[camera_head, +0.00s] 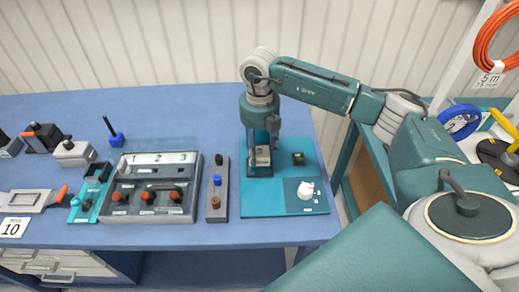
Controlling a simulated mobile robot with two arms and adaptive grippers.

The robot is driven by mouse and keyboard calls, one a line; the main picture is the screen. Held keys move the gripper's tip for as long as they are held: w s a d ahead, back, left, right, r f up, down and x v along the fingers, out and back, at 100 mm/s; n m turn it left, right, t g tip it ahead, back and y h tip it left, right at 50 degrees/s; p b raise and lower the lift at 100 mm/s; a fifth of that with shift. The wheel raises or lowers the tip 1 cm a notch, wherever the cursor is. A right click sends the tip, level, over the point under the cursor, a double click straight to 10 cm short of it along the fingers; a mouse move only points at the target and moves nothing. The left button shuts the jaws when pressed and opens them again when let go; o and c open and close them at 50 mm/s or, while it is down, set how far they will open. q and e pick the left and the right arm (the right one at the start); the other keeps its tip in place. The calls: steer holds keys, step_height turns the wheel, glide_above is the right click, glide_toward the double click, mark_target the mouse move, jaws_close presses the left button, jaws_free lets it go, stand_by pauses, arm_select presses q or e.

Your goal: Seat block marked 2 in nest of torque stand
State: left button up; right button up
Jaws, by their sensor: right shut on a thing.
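My right gripper (262,161) points down over the teal plate (262,224) at the right end of the bench. It is shut on a small pale block (263,151) between its fingers. The mark on this block is too small to read, and I cannot tell whether its underside touches the plate. The plate carries a small dark block (298,158) and a white round part (306,191) on a teal square. I cannot clearly make out the nest, which the gripper may hide. My left gripper is out of view.
A grey tray (150,214) labelled 1, 2, 3 stands left of the plate, with orange-red knobs along its front. A narrow grey strip (217,167) with blue and brown pegs lies between them. The bench's back is mostly clear.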

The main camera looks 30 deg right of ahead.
mark_target(260, 152)
steer(key=shift+f+b, duration=0.45)
steer(key=shift+f, duration=0.4)
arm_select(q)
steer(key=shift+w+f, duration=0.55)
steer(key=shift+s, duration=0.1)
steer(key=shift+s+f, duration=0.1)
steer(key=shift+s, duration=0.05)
arm_select(e)
steer(key=shift+f+b, duration=0.8)
steer(key=shift+f, duration=0.05)
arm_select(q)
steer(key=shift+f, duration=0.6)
arm_select(e)
steer(key=o, duration=1.4)
steer(key=shift+c, duration=0.2)
